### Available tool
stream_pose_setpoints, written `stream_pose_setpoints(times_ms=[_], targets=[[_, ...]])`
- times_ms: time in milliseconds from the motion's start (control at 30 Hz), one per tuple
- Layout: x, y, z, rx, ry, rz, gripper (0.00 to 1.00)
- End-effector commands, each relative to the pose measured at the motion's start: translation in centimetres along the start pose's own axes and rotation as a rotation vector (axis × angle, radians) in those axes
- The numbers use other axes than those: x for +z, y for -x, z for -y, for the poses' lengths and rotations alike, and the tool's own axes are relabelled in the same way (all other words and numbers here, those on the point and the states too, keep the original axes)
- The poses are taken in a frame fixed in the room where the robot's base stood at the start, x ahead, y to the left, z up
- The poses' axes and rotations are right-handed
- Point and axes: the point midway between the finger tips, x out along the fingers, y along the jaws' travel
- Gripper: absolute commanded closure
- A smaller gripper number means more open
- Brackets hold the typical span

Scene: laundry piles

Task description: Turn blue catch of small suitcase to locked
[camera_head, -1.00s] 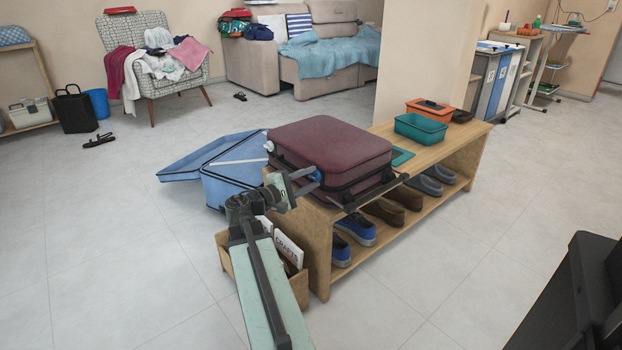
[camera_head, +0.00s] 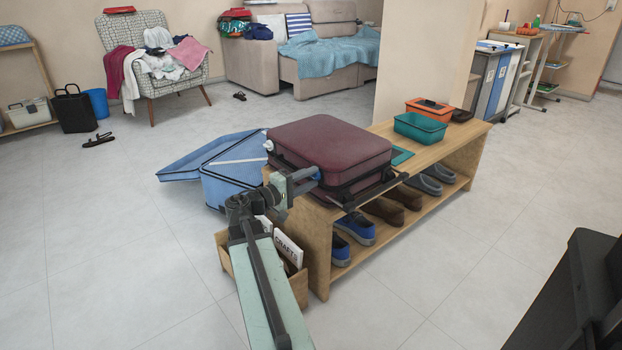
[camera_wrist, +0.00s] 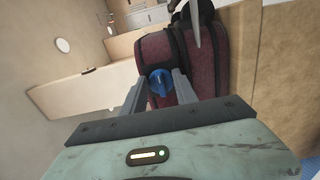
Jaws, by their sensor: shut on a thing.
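The small maroon suitcase (camera_head: 330,148) lies flat on the near end of the wooden bench. Its blue catch (camera_wrist: 160,82) shows in the wrist view on the suitcase's side, between my two fingers. My gripper (camera_wrist: 160,90) is shut on the blue catch, with one finger on each side of it. In the head view my gripper (camera_head: 312,180) reaches the suitcase's near side, and a bit of blue shows at its fingertips. The fingers and wrist hide part of the catch, so its exact turn is hard to tell.
The wooden bench (camera_head: 455,150) also carries a teal basket (camera_head: 420,128) and an orange box (camera_head: 429,109), with shoes on its lower shelf. An open blue suitcase (camera_head: 225,165) lies behind. A box with folders (camera_head: 285,248) stands by the bench's near end.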

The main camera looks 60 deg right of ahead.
Motion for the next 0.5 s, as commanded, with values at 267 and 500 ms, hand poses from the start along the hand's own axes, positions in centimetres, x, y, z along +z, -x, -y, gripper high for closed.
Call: stream_pose_setpoints(times_ms=[267,500], targets=[[-0.01,-0.14,0.0,0.0,0.0,0.001,0.52],[-0.06,-0.07,-0.02,0.0,0.001,-0.001,0.45]])
